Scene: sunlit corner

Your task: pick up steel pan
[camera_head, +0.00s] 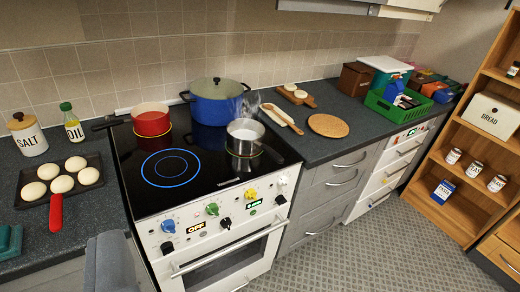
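The steel pan (245,138) stands upright on the right front part of the black glass cooktop. It is a small, shiny, round pan with pale contents, and steam rises above it. A dark handle seems to reach toward its lower right, but it is hard to make out against the black glass. My gripper cannot be made out in this view, and nothing touches the pan.
A blue pot (217,106) stands close behind the pan, and a red pan (151,122) stands left. A lit ring (171,168) marks the bare front-left cooktop. A wooden utensil (283,118) lies right. A grey shape (112,264) fills the lower left. The floor (375,250) is clear.

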